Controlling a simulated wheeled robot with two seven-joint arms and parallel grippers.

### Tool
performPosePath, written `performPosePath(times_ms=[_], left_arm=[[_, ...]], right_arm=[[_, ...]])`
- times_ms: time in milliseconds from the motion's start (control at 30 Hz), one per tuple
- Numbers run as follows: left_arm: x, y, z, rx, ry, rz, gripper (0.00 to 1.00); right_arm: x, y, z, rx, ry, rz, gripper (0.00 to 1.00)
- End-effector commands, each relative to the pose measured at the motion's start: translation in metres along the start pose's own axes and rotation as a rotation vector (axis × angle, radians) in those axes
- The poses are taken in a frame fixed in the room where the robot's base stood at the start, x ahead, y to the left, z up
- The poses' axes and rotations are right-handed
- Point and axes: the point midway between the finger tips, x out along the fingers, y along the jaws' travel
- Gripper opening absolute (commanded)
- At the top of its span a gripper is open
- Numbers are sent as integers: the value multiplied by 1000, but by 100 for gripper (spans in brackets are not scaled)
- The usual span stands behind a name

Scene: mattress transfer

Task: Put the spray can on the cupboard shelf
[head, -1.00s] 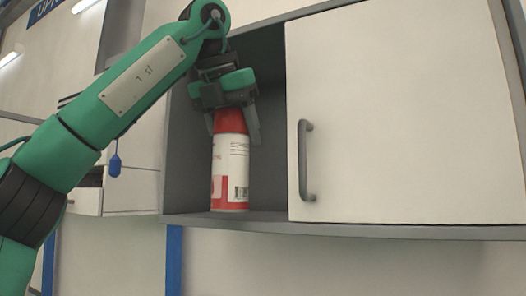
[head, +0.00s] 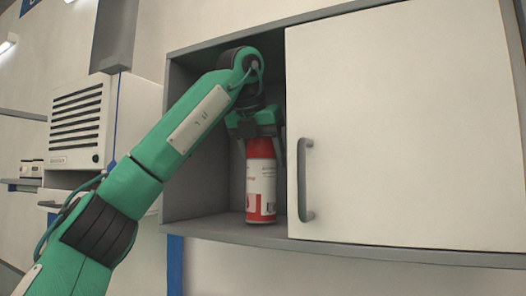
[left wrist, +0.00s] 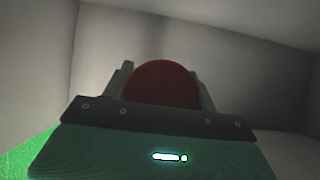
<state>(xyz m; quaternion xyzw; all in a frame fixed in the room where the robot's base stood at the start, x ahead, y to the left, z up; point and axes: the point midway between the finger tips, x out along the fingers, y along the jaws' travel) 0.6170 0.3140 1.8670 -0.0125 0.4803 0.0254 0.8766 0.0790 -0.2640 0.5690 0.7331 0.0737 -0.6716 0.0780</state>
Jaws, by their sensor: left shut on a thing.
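The spray can (head: 261,187), white with a red top and red near its base, is upright inside the open left part of the cupboard. Its base is at the cupboard shelf (head: 215,226); I cannot tell whether it rests there or hangs just above. My left gripper (head: 262,143) comes from above and is shut on the can's red top. In the left wrist view the red top (left wrist: 162,84) shows between the two fingers. My right gripper is not in view.
The cupboard's white door (head: 405,130) with a grey handle (head: 304,180) covers the right part, close beside the can. Free shelf room lies left of the can. A white vented box (head: 80,125) is on the wall at the left.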

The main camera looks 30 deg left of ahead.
Motion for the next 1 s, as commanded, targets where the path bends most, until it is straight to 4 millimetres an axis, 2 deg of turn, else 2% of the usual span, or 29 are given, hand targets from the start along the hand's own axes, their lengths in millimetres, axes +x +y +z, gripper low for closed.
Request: performPosePath(times_ms=[467,500,600,1000], left_arm=[[7,0,-6,-1,-1,-1,27],[8,0,-6,-1,0,-1,61],[7,0,-6,-1,0,-1,81],[4,0,-5,-2,-1,0,81]], right_arm=[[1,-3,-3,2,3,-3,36],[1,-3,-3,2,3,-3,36],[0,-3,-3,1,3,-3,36],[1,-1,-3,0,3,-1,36]])
